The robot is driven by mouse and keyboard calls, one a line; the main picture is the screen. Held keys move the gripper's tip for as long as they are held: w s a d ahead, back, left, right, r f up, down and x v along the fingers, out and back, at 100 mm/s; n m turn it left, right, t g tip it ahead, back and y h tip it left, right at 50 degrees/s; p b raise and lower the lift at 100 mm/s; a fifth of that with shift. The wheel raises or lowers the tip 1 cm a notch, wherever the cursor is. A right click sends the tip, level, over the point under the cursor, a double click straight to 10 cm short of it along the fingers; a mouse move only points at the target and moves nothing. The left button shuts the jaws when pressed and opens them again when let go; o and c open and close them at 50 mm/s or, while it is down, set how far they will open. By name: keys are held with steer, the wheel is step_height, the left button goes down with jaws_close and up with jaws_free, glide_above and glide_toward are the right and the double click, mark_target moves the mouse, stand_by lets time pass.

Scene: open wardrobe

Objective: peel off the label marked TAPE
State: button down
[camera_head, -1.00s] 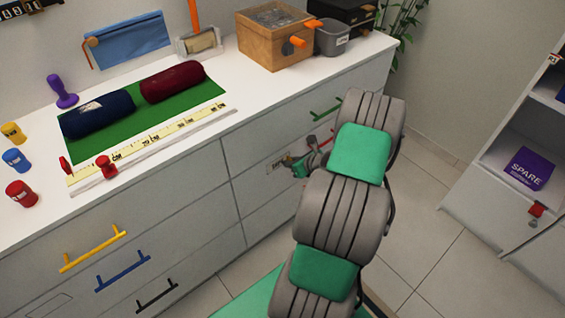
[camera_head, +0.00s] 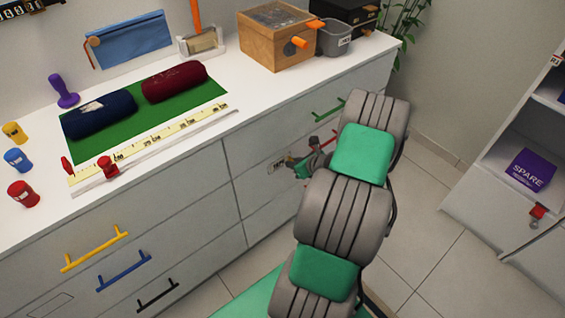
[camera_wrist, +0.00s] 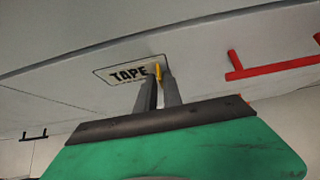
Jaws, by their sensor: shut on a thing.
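The label marked TAPE (camera_wrist: 126,73) is a pale rectangle with a dark border on a grey-white drawer front in the wrist view. In the head view it shows small and blurred (camera_head: 277,167), just left of my gripper (camera_head: 293,163). My gripper (camera_wrist: 158,82) is at the label's right end. Its two grey fingers are shut on a small yellow tab (camera_wrist: 158,72) at that end. The label looks flat against the drawer front. The fingertips partly hide the label's right edge.
A red handle (camera_wrist: 270,66) is right of the label, and a black handle (camera_wrist: 34,136) is at the lower left in the wrist view. The white counter (camera_head: 250,118) above holds rolls, a ruler and a wooden box (camera_head: 262,46). A white cabinet (camera_head: 478,205) stands at the right.

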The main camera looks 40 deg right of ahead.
steer(key=shift+s+d+r, duration=0.15)
steer(key=shift+d+r, duration=0.1)
steer(key=shift+d, duration=0.1)
steer(key=shift+s+f, duration=0.15)
steer(key=shift+s, duration=0.35)
steer(key=shift+s+a+f+p, duration=0.15)
steer(key=shift+s+p, duration=0.25)
steer(key=shift+s, duration=0.2)
steer(key=shift+s+p, duration=0.65)
steer(key=shift+s, duration=1.8)
